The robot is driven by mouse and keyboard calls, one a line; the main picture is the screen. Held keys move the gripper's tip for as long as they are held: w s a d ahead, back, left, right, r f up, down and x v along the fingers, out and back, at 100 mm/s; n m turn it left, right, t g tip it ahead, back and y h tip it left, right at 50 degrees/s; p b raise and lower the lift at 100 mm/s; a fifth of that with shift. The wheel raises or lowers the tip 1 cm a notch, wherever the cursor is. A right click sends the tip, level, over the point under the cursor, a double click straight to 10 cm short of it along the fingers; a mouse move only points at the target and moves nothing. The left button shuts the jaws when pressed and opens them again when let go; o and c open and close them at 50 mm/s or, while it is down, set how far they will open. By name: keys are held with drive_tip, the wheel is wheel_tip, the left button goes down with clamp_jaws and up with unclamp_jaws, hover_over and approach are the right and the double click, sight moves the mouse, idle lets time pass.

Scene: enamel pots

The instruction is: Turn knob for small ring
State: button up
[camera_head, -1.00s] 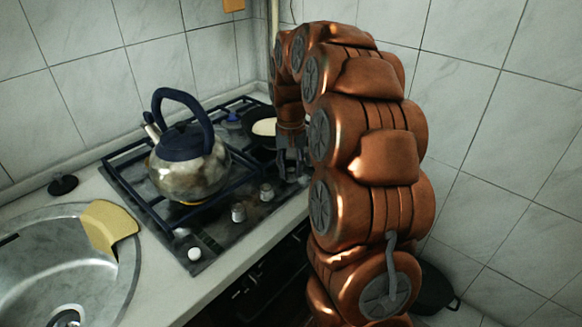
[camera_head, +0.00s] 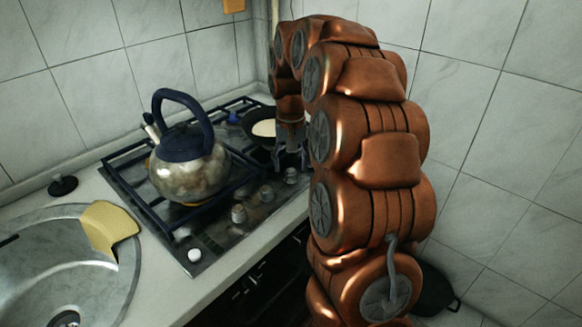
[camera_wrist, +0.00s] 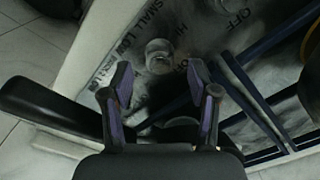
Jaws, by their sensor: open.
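In the wrist view a pale round knob (camera_wrist: 158,52) sits on the stove's dark front panel, with the printed words SMALL, LOW, HI and OFF around it. My gripper (camera_wrist: 161,76) is open and empty. Its two fingertips lie on either side of the line to this knob, and the knob shows just past them, apparently untouched. In the head view my gripper (camera_head: 291,155) hangs over the right end of the stove, close above the rightmost knob (camera_head: 291,175). More knobs (camera_head: 238,213) run along the panel to the left. The burner ring itself is not clearly visible.
A metal kettle (camera_head: 190,168) with a dark blue handle stands on the left grate, with a yellow glow under it. A small pan (camera_head: 262,128) with pale contents sits at the back right, close behind my gripper. A sink (camera_head: 50,240) with a yellow cloth (camera_head: 108,225) is left.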

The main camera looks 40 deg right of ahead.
sight(290, 170)
wheel_tip(290, 170, up, 10)
idle(0.5)
drive_tip(key=shift+a, duration=0.1)
idle(0.4)
drive_tip(key=s+a+n+g+p, duration=0.1)
drive_tip(key=s+a+n+p, duration=0.5)
drive_tip(key=s+a, duration=1.4)
drive_tip(key=s+f+p, duration=0.3)
drive_tip(key=s, duration=0.7)
drive_tip(key=shift+s+a+f+g, duration=0.3)
drive_tip(key=shift+a+f+g, duration=0.05)
drive_tip(key=shift+a+g, duration=0.05)
drive_tip(key=shift+c, duration=0.3)
clamp_jaws()
